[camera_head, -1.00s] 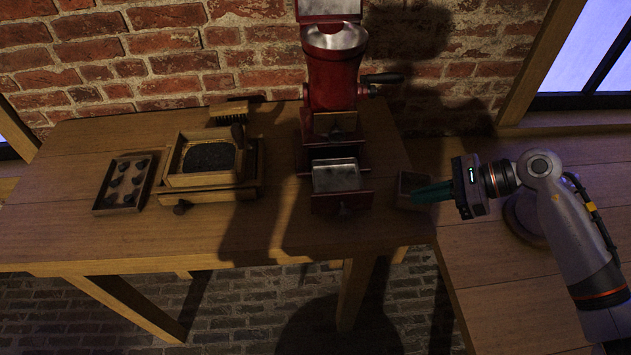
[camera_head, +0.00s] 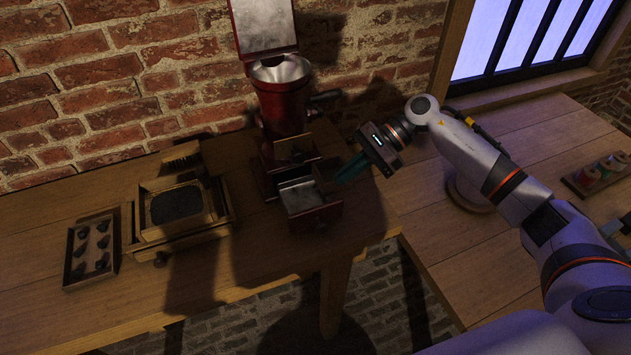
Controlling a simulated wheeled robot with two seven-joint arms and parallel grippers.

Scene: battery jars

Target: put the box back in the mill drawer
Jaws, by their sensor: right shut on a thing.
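The red mill (camera_head: 284,108) stands at the back of the table with its lid raised. Its drawer (camera_head: 320,217) is pulled out at the front and shows a pale metal inside. My right gripper (camera_head: 343,174) has teal fingers and reaches in from the right. It is shut on the small wooden box (camera_head: 326,171), which is dark and mostly hidden by the fingers. The box is close to the drawer's back right side; I cannot tell if they touch. My left gripper is not in view.
A wooden frame with dark grains (camera_head: 177,205) and a tray of dark lumps (camera_head: 90,250) stand to the left. A brush (camera_head: 181,157) lies behind the frame. Thread spools (camera_head: 588,174) lie on the right table. The table front left of the drawer is clear.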

